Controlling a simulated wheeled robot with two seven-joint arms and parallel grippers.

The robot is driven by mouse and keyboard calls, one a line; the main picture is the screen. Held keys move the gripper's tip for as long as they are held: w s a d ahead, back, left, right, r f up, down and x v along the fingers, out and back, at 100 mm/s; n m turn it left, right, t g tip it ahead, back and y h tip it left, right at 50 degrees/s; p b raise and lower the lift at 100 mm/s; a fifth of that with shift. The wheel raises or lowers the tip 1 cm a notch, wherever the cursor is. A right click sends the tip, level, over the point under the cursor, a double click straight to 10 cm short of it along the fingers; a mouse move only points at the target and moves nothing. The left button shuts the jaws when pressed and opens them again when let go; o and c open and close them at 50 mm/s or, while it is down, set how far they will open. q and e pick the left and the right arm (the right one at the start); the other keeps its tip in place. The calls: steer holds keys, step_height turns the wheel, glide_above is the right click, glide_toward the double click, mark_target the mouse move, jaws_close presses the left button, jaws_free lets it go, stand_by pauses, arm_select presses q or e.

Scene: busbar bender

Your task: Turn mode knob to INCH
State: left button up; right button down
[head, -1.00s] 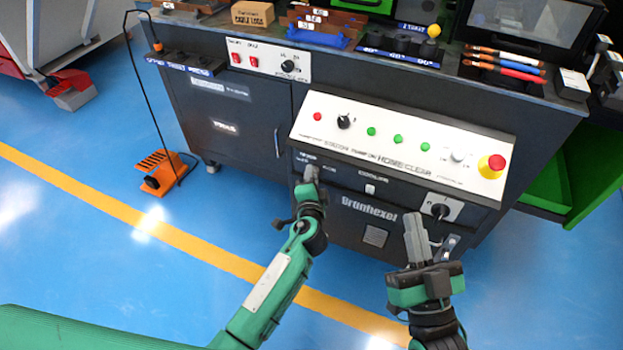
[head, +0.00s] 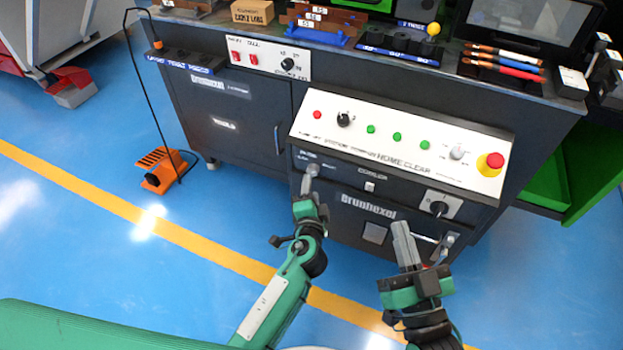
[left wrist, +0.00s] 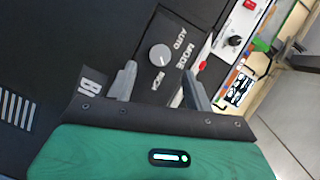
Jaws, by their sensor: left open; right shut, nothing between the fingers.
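The mode knob (left wrist: 160,57) is a round grey knob on the dark front panel, with the words AUTO, MODE and INCH printed around it. In the left wrist view it lies just ahead of my left gripper (left wrist: 160,70), between the lines of the two spread fingers and apart from both. Which label its mark points to is too small to tell. In the head view the knob (head: 313,170) sits just above the tips of my left gripper (head: 306,186). My right gripper (head: 403,232) is shut and empty in front of the lower right of the cabinet.
The sloping white control panel (head: 388,154) with coloured buttons and a red emergency stop (head: 495,160) is above the knob. A black rotary switch (head: 438,208) is near my right gripper. An orange foot pedal (head: 163,172) stands on the open blue floor.

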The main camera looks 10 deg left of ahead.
arm_select(q)
steer(key=s, duration=0.8)
steer(key=shift+d+r, duration=0.4)
steer(key=shift+r, duration=0.05)
arm_select(e)
steer(key=shift+s+a+f+g, duration=0.1)
steer(key=shift+a+f+g, duration=0.15)
steer(key=shift+f+g, duration=0.55)
steer(key=shift+f, duration=0.15)
